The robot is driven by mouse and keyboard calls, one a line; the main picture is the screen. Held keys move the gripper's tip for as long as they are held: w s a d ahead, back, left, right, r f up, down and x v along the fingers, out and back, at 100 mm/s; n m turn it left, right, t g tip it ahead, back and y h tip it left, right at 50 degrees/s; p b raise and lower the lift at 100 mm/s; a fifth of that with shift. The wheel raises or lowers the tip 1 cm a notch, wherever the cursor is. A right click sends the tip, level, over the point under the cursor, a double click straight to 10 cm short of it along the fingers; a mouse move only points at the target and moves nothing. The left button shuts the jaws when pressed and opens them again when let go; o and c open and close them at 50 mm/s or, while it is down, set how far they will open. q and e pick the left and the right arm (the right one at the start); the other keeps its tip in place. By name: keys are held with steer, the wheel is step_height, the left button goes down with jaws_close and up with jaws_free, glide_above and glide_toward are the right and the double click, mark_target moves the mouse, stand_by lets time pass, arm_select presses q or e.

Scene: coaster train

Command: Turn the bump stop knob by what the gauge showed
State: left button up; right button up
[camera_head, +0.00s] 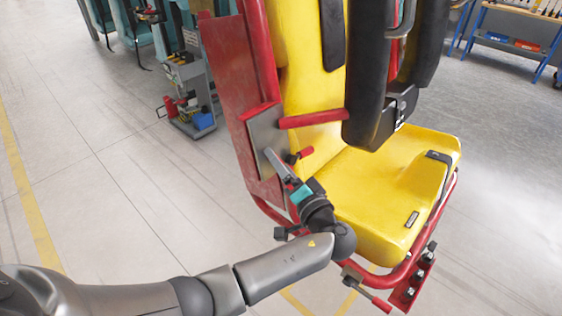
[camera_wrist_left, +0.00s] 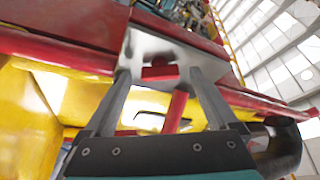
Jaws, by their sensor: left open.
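My left gripper (camera_head: 270,154) reaches up to a bare metal plate (camera_head: 265,138) on the seat's red side panel. A small red handle (camera_head: 301,155) sticks out just right of the fingers. In the left wrist view my left gripper (camera_wrist_left: 159,74) is open, its fingers on either side of a short red piece (camera_wrist_left: 160,73) in front of the metal plate (camera_wrist_left: 150,48). A red rod (camera_wrist_left: 175,112) runs below it between the fingers. I cannot tell which red part is the bump stop knob, or whether the fingers touch it. No gauge is recognisable. My right gripper is not in view.
The yellow seat (camera_head: 385,190) with black padded restraints (camera_head: 370,75) stands close right of my arm. A red bracket (camera_head: 412,285) juts out at its lower front. A grey tool cart (camera_head: 190,90) stands behind left. The floor at left is clear.

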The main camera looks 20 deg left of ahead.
arm_select(q)
steer(key=shift+w+a, duration=0.15)
steer(key=shift+a, duration=0.1)
steer(key=c, duration=1.4)
steer(key=shift+o, duration=0.2)
steer(key=shift+w+r+m+g+h+p, duration=0.2)
steer(key=shift+m+g+h+p, duration=0.7)
steer(key=shift+m, duration=2.1)
steer(key=shift+s+r+m+g+h+p, duration=0.1)
steer(key=shift+r+m+g+h+p, duration=0.25)
steer(key=shift+m+g+p, duration=1.9)
steer(key=shift+w+r+m+g+h+p, duration=0.15)
steer(key=shift+m+h+p, duration=0.55)
steer(key=shift+m, duration=3.05)
